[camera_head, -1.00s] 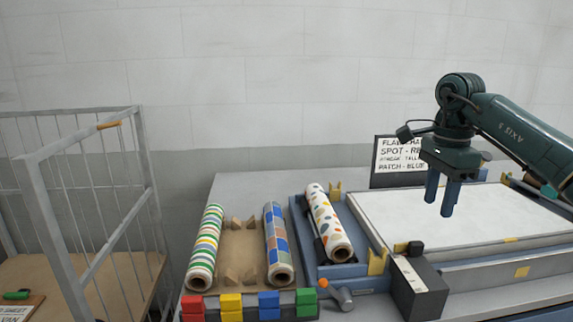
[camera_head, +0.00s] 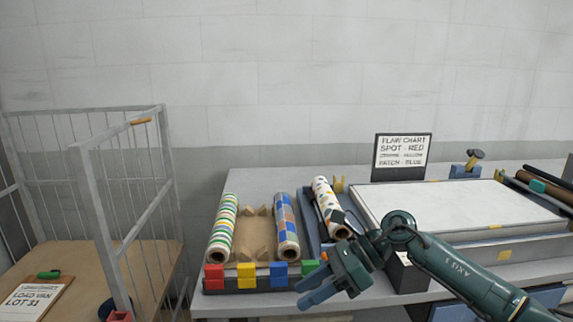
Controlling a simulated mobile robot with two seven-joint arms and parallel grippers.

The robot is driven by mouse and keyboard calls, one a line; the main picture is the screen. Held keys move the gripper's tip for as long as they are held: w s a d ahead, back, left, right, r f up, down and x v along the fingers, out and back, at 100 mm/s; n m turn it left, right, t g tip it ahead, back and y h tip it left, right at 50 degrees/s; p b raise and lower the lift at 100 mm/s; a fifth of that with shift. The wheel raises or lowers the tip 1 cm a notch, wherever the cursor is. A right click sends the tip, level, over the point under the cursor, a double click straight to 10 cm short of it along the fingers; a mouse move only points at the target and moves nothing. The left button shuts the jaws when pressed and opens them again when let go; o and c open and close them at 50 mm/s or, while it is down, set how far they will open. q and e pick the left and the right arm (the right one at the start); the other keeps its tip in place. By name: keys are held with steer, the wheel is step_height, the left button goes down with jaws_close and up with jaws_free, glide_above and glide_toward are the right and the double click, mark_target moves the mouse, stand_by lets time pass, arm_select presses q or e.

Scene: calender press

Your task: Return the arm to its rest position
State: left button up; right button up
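My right arm comes in from the lower right, and its dark green gripper (camera_head: 318,286) hangs low at the front edge of the table, with blue fingers pointing down and left. The two fingers look spread, with nothing visible between them. The gripper covers part of the front of the spotted roll's blue tray and the end of the coloured block row. My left gripper is not in view.
A striped roll (camera_head: 222,228), a checked roll (camera_head: 287,227) and a spotted roll (camera_head: 328,207) lie on the table. Coloured blocks (camera_head: 246,275) line the front. A white panel (camera_head: 455,207) lies right, before the flaw chart (camera_head: 402,157). A wire cart (camera_head: 122,190) stands left.

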steer(key=s+a+m+t+y, duration=0.5)
steer(key=a+m+t+y, duration=0.3)
steer(key=m, duration=0.6)
steer(key=s+d+f+m+t+h+p, duration=0.1)
steer(key=d+f+m+t+h, duration=0.35)
steer(key=m, duration=0.75)
steer(key=d+f+m+t+h, duration=0.4)
steer(key=d+m+t+h, duration=0.15)
steer(key=m, duration=0.65)
steer(key=s+d+f+m+g+h, duration=0.2)
steer(key=s+d+f+m+h, duration=0.1)
steer(key=s+f+m, duration=0.3)
steer(key=s+d+f+m+g+h, duration=0.3)
steer(key=s+d+f+m, duration=0.2)
steer(key=s+f, duration=0.3)
steer(key=shift+s+f+m+p, duration=0.2)
steer(key=shift+s+m+p, duration=0.05)
steer(key=shift+m+p, duration=0.25)
